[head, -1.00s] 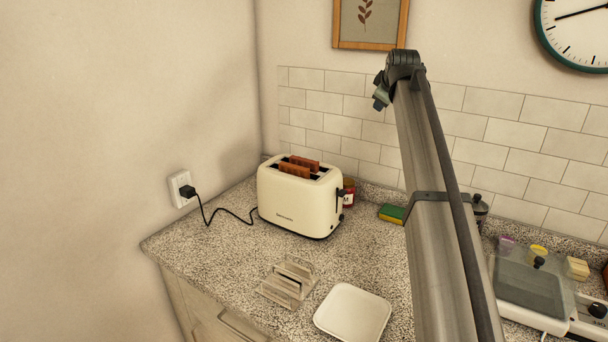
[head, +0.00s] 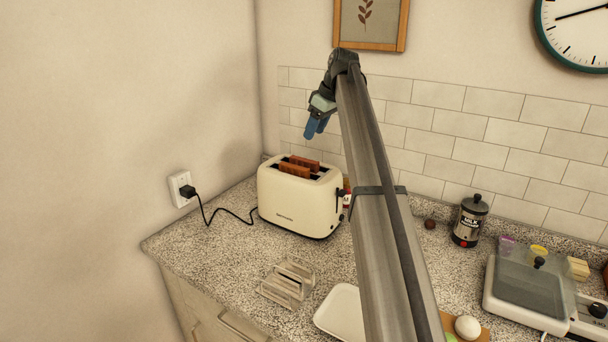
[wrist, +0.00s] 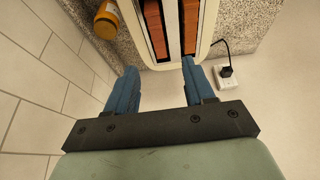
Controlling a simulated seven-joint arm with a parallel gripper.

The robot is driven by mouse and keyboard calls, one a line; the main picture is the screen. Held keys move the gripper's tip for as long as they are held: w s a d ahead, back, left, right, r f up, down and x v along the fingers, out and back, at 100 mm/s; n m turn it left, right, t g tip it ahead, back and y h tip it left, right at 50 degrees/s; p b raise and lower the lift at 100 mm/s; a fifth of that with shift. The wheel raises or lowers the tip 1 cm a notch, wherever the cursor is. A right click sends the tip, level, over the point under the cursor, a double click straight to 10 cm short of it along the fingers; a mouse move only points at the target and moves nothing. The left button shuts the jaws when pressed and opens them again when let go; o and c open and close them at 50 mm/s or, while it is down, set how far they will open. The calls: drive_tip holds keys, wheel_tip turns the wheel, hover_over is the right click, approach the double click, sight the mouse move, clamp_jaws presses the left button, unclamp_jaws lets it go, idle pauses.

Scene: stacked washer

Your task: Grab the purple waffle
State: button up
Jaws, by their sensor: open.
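A small purple item (head: 507,243) lies at the right, behind a lidded cooking appliance; it is too small to tell whether it is a waffle. No other purple thing shows. A cream toaster (head: 298,204) on the counter holds two reddish-brown slices (head: 295,170) standing in its slots. My gripper (head: 313,134) hangs above and behind the toaster, pointing down, with blue fingers apart. In the wrist view my gripper (wrist: 159,68) is open and empty, with the toaster slots and slices (wrist: 154,28) just beyond the fingertips.
The lidded appliance (head: 530,283), a dark canister (head: 468,222) and an egg (head: 467,327) are at the right. A jar (wrist: 106,22) stands beside the toaster. My arm hides part of the counter.

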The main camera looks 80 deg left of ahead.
hover_over(305, 159)
drive_tip(key=w+d, duration=0.1)
drive_tip(key=d, duration=0.1)
wheel_tip(305, 159, down, 4)
drive_tip(key=shift+w+a+f, duration=0.1)
drive_tip(key=shift+f, duration=0.1)
drive_tip(key=shift+w+x, duration=0.15)
drive_tip(key=shift+x, duration=1.2)
drive_tip(key=shift+w+x, duration=0.2)
drive_tip(key=shift+x, duration=1.15)
drive_tip(key=shift+f, duration=0.2)
drive_tip(key=shift+c, duration=0.4)
clamp_jaws()
